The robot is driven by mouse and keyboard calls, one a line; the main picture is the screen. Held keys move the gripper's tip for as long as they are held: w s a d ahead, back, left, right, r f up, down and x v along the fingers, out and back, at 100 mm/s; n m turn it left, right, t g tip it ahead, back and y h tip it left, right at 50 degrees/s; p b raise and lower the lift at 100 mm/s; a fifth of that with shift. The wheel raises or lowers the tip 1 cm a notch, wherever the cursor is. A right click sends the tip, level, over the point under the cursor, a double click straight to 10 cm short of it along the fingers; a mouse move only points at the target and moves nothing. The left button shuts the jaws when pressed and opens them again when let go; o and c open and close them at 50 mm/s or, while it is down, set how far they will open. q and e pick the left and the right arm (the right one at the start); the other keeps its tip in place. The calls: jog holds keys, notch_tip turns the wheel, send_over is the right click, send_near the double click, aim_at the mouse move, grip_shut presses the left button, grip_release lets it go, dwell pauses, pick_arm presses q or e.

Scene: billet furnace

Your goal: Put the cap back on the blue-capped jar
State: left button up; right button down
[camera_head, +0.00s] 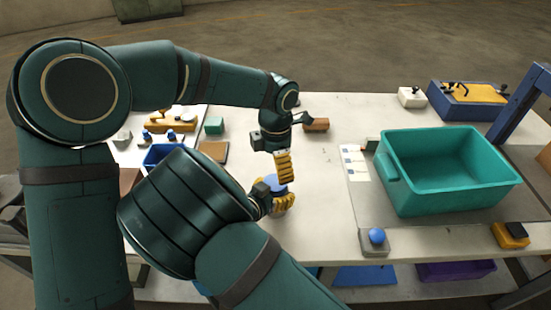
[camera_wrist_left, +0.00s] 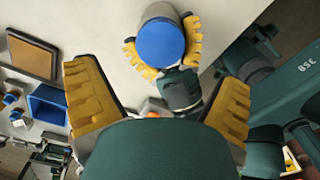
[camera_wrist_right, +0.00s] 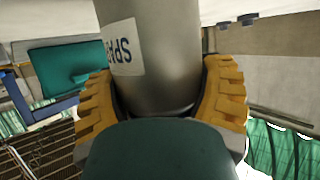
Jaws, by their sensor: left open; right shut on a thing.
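The grey jar (camera_wrist_right: 155,55) with a printed label stands between the yellow fingers of my right gripper (camera_wrist_right: 160,90), which is shut around its body. In the head view my right gripper (camera_head: 272,199) holds it over the front of the white table. The blue cap (camera_wrist_left: 160,43) covers the jar's top in the left wrist view; it also shows in the head view (camera_head: 275,183). I cannot tell whether it is tight. My left gripper (camera_head: 283,166) is open and empty, above and close to the cap. Its fingers are spread wide in the left wrist view (camera_wrist_left: 158,77).
A teal bin (camera_head: 450,172) stands on the right of the table, with a blue button on a grey base (camera_head: 376,237) in front. A brown block (camera_head: 316,125) lies behind the grippers. A blue bin (camera_head: 165,156) and small items are at left.

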aim_at(275, 182)
pick_arm(q)
notch_tip(275, 182, down, 7)
jog(key=shift+r, duration=0.1)
jog(key=shift+s, duration=0.1)
dwell(0.3)
jog(key=c, duration=1.3)
jog(key=o, duration=1.2)
jog(key=shift+r, duration=0.15)
jog(key=shift+r, duration=2.15)
